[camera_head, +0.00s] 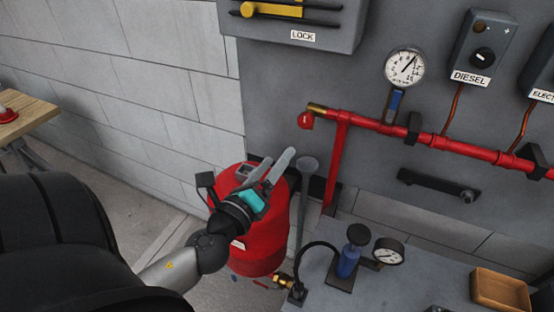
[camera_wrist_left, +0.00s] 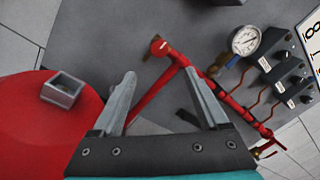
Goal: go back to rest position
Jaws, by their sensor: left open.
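My left gripper (camera_head: 266,165) is open and empty in the head view, in front of a red tank (camera_head: 262,255) that stands on the floor. In the left wrist view its two grey fingers (camera_wrist_left: 160,95) are spread apart with nothing between them. The red tank (camera_wrist_left: 35,125) fills the left of that view, with a grey square fitting (camera_wrist_left: 63,90) on it. My right gripper is in neither view.
A red pipe (camera_head: 430,138) with a gauge (camera_head: 404,67) runs along the grey panel. A bench (camera_head: 405,290) with a blue valve (camera_head: 348,262), a second gauge (camera_head: 388,251) and a wooden tray (camera_head: 500,291) is at lower right. A wooden table (camera_head: 28,113) is far left.

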